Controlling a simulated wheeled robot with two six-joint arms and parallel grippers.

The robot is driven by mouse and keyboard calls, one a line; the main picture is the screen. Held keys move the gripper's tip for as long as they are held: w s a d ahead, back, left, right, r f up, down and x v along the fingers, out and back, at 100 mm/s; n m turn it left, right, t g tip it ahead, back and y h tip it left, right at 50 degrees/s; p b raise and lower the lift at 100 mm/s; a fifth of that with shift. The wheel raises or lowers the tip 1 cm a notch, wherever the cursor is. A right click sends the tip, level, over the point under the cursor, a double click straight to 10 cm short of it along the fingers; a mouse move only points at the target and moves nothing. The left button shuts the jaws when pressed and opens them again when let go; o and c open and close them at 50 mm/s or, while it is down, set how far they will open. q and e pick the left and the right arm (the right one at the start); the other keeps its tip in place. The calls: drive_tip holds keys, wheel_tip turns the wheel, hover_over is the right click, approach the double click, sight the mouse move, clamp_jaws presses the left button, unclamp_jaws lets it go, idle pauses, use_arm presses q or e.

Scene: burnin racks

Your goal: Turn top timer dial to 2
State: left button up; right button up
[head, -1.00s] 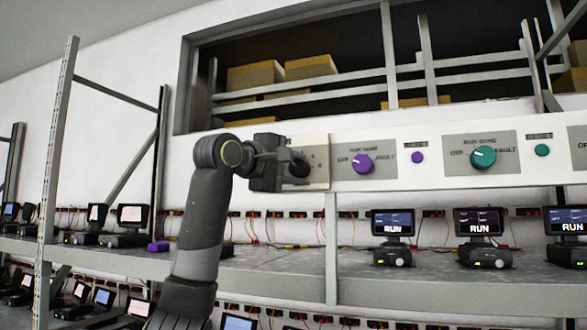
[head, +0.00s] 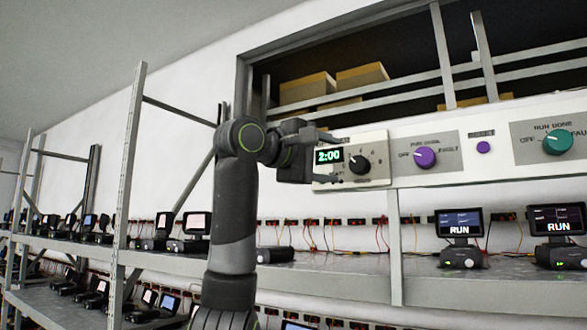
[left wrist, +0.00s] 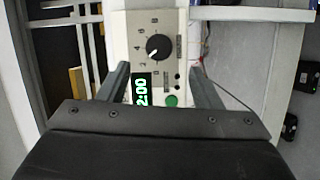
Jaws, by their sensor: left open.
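The top timer dial (head: 358,163) is a black knob with a white pointer mark on a pale panel (head: 376,176). It also shows in the left wrist view (left wrist: 157,47), with a ring of numbers around it. The green display (head: 328,156) beside it reads 2:00, and it also shows in the left wrist view (left wrist: 142,88). My left gripper (head: 333,158) is open and empty in front of the panel. Its fingers lie on either side of the display and stand apart from the dial. My right gripper is not in view.
A purple knob (head: 425,157) and a teal knob (head: 557,142) sit to the right on the same rail. A green button (left wrist: 171,100) is near the display. Below, a shelf (head: 340,264) holds several small devices with screens. Boxes (head: 361,76) stand behind the opening above.

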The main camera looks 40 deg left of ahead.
use_arm(q)
drive_tip(key=s+b, duration=0.3)
drive_tip(key=s, duration=0.6)
drive_tip(key=shift+a, duration=0.45)
drive_tip(key=shift+f, duration=0.1)
